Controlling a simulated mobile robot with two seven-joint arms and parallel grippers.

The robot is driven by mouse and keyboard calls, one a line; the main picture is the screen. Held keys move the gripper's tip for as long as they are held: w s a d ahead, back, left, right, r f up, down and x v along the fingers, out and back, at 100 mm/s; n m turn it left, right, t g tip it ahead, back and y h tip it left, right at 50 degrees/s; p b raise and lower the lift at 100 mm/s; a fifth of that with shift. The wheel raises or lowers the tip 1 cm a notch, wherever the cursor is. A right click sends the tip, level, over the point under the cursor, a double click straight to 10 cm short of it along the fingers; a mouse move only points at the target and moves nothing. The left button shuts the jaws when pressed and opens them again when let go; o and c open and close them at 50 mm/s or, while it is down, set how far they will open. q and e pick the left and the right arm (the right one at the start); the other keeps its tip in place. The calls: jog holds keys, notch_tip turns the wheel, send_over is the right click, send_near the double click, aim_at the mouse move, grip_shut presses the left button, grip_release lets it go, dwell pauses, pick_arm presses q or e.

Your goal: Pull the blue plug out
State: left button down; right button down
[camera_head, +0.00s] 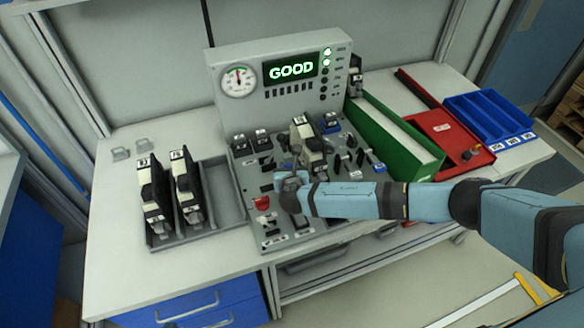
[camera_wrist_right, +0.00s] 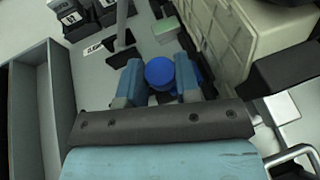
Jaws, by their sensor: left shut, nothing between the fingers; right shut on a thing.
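The blue plug (camera_wrist_right: 160,72) shows in the right wrist view as a round blue knob between the two fingers of my right gripper (camera_wrist_right: 158,86). The fingers are shut on it. In the head view, my right gripper (camera_head: 286,183) is low over the grey test panel (camera_head: 245,185), beside the pale device standing in the panel's middle. There the gripper largely hides the plug. I cannot tell whether the plug is still seated in its socket. My left gripper is out of view.
The panel's display (camera_head: 291,69) reads GOOD in green. A grey tray (camera_head: 228,205) with two upright devices stands left. A green bin (camera_head: 400,130), a red tray (camera_head: 450,140) and blue bins (camera_head: 490,118) stand right. In the wrist view, a pale housing (camera_wrist_right: 225,40) rises close beside the fingers.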

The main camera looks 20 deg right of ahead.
jog(key=shift+a, duration=1.2)
jog(key=c, duration=0.8)
grip_release()
jog(key=shift+a, duration=0.1)
jog(key=shift+s, duration=0.15)
jog(key=b+v, duration=0.1)
jog(key=v, duration=1.2)
jog(key=shift+s+r, duration=0.2)
jog(key=shift+s, duration=0.1)
